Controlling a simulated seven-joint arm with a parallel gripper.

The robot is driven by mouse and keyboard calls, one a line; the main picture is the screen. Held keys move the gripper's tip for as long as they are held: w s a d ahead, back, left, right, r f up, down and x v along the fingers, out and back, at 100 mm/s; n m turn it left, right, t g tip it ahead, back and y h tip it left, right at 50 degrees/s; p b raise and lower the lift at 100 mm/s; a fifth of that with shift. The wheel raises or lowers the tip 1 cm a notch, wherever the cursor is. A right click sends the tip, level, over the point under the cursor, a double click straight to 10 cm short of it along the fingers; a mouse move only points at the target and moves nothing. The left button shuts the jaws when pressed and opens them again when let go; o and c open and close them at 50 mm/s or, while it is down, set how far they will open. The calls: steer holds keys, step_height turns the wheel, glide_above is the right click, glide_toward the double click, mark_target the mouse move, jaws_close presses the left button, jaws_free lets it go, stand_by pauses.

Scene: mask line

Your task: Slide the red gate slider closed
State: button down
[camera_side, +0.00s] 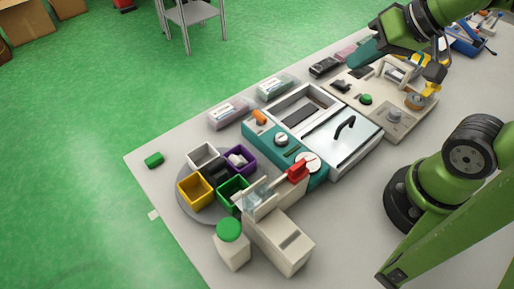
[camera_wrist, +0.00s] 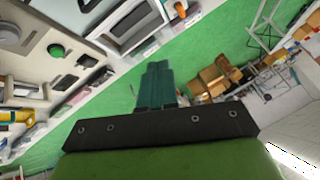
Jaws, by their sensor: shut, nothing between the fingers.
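The red gate slider (camera_side: 297,171) is a small red block on the near side of the work line in the side view, beside a clear upright panel (camera_side: 257,199) and a beige block unit (camera_side: 278,243). I cannot tell how far along its travel it sits. My gripper (camera_side: 354,59) is at the upper right, over the far edge of the table, well away from the slider. Its teal fingers also show in the wrist view (camera_wrist: 158,68), pressed together and empty. The slider is not visible in the wrist view.
A round tray (camera_side: 183,206) with coloured bins stands left of the slider. A teal panel with knobs (camera_side: 262,140) and a white box with a black-handled lid (camera_side: 341,140) lie between the slider and my gripper. A beige panel (camera_side: 379,103) is below my arm.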

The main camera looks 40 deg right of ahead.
steer(key=c, duration=1.8)
jaws_free()
steer(key=shift+c, duration=0.2)
steer(key=shift+o, duration=1.1)
steer(key=shift+a, duration=0.1)
steer(key=o, duration=0.5)
steer(key=a, duration=0.1)
steer(key=a+n, duration=0.1)
steer(key=a+n+g, duration=0.1)
steer(key=shift+w+a+f+y, duration=0.3)
steer(key=shift+f+y, duration=0.05)
steer(key=shift+y, duration=0.05)
steer(key=shift+c, duration=0.2)
step_height(320, 180, up, 2)
steer(key=r+n+g+h, duration=0.1)
steer(key=n+g+h, duration=0.35)
steer(key=n, duration=1.55)
glide_above(298, 164)
steer(key=g+y, duration=0.2)
step_height(298, 164, down, 17)
steer(key=shift+c, duration=0.4)
